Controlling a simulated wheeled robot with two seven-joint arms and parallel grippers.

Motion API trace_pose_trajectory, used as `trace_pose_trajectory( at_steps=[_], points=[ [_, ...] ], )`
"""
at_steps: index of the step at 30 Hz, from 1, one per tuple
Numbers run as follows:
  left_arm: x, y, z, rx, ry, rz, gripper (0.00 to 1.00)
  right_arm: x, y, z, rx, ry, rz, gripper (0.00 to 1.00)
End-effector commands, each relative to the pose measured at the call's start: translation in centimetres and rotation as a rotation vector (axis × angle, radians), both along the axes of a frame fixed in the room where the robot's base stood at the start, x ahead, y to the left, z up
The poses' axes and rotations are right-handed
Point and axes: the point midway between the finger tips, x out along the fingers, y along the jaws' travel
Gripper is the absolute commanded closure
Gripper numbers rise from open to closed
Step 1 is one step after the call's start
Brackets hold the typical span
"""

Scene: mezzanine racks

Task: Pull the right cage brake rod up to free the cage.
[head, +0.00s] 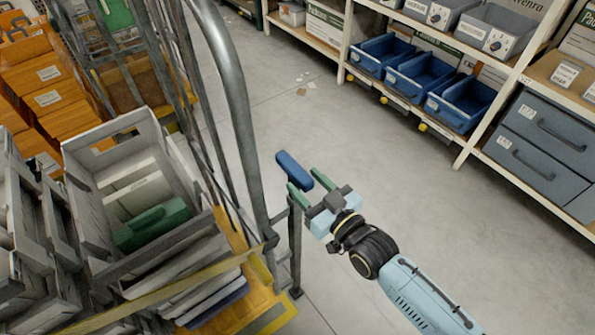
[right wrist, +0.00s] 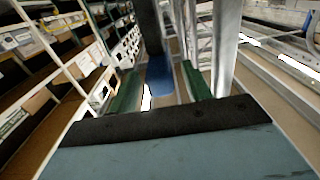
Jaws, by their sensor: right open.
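The brake rod (head: 295,245) stands upright at the right side of the cage (head: 235,85) in the head view, topped by a blue handle (head: 294,171). My right gripper (head: 305,182) is open, its two green fingers on either side of the space by the blue handle. In the right wrist view the blue handle (right wrist: 160,75) shows between the two green fingers (right wrist: 158,88), toward their tips. I cannot tell whether the fingers touch it. My left gripper is not in view.
The cage holds grey crates (head: 120,190) on an orange base (head: 255,290). A shelf rack with blue bins (head: 420,75) and grey drawers (head: 540,150) stands at the upper right. An orange stack (head: 45,90) is at the left.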

Motion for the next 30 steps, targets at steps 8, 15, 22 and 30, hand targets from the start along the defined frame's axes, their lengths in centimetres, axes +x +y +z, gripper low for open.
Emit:
trace_pose_trajectory(
  at_steps=[8,15,22,30],
  points=[
    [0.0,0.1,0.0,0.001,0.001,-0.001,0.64,2.8,2.0,0.0,0.0,0.0,0.0,0.51],
    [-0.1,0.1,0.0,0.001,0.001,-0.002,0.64,3.2,2.3,0.0,-0.001,0.001,0.0,0.51],
    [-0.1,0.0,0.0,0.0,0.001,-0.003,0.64,3.1,2.3,0.0,-0.001,0.001,0.0,0.65],
    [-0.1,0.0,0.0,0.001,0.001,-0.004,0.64,3.1,2.2,0.0,-0.001,0.001,0.0,1.0]
  ],
)
